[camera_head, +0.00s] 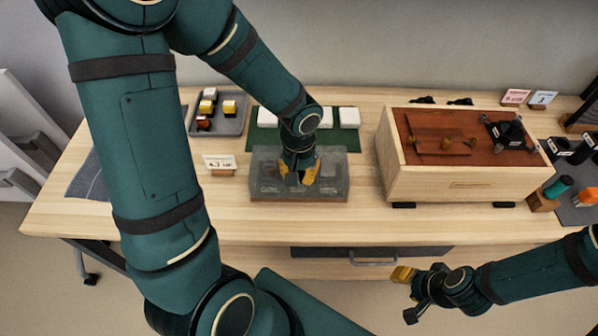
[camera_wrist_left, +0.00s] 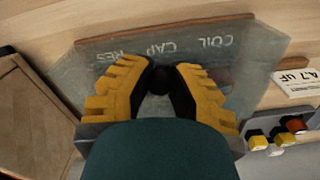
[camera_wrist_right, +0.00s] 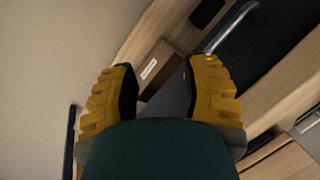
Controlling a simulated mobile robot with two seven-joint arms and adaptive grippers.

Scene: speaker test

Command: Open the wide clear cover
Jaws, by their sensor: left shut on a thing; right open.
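The wide clear cover (camera_head: 333,183) lies over a wooden-edged box at the middle front of the table. In the left wrist view the cover (camera_wrist_left: 245,60) is a see-through grey panel with the letters COIL, CAP and RES, upside down there. My left gripper (camera_head: 299,180) comes down onto the cover from above. In the left wrist view its yellow fingers are shut on a dark round knob (camera_wrist_left: 158,80) on the cover. The fingers hide part of the knob and the panel. My right gripper (camera_head: 408,292) is open and empty, low in front of the table.
A grey tray (camera_head: 232,127) with small coloured parts stands behind left, near a label card (camera_head: 220,161). A green mat (camera_head: 262,140) with white blocks lies behind the cover. A large wooden box (camera_head: 430,185) stands to the right. A drawer handle (camera_head: 373,263) is below the table edge.

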